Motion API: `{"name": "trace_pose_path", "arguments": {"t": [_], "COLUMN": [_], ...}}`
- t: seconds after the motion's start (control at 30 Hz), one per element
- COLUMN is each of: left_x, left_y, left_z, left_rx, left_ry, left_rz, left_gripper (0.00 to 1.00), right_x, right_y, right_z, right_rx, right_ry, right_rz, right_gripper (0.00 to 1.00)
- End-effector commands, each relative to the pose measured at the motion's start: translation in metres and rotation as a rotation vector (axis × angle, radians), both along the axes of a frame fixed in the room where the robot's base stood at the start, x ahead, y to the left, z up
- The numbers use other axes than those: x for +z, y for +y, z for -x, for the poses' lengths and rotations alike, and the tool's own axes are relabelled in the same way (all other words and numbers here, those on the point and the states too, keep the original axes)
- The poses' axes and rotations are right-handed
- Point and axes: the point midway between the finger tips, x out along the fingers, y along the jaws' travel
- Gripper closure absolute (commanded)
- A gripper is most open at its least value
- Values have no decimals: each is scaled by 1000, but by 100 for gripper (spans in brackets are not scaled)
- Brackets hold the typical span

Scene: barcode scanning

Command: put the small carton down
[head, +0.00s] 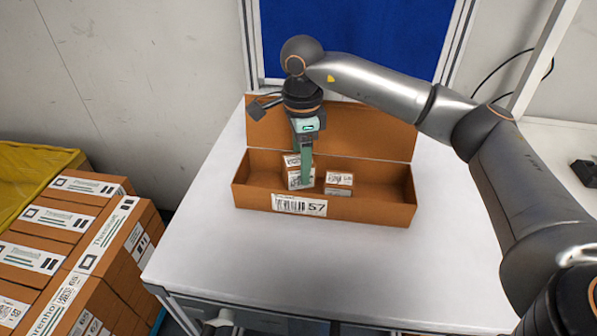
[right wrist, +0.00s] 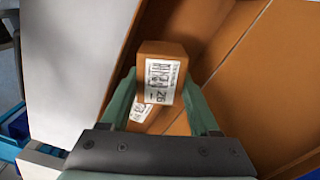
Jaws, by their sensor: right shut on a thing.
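My right gripper (head: 306,178) points down into the long open brown box (head: 365,209) on the table. In the right wrist view its green fingers (right wrist: 160,84) are shut on the small carton (right wrist: 163,66), a brown block with a white barcode label. In the head view the small carton (head: 291,172) shows beside the finger, inside the box near its left end. I cannot tell whether it touches the box floor. Another labelled carton (head: 339,184) sits in the box just right of the gripper. My left gripper is out of view.
The box's lid (head: 380,138) stands open at the back, and its front wall carries a barcode label with 57. The right part of the box is empty. The white table (head: 225,245) is clear in front. Several stacked brown cartons (head: 105,235) stand at left.

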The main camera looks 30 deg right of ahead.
Motion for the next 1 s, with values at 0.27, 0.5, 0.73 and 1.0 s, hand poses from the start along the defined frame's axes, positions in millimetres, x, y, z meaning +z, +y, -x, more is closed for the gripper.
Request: {"name": "trace_pose_path", "arguments": {"t": [0.27, 0.5, 0.73, 1.0], "left_x": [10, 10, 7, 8], "left_y": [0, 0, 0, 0], "left_z": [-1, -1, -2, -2], "left_rx": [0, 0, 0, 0], "left_ry": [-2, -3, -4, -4], "left_rz": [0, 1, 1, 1], "left_gripper": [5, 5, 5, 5], "right_x": [-32, -41, -45, -44], "right_y": [2, 2, 2, 2], "right_z": [-8, -8, -8, -8], "right_rx": [0, 0, -1, -1], "right_ry": [3, -1, -1, 0], "right_rz": [2, 0, 0, 1], "right_gripper": [100, 100, 100, 10]}}
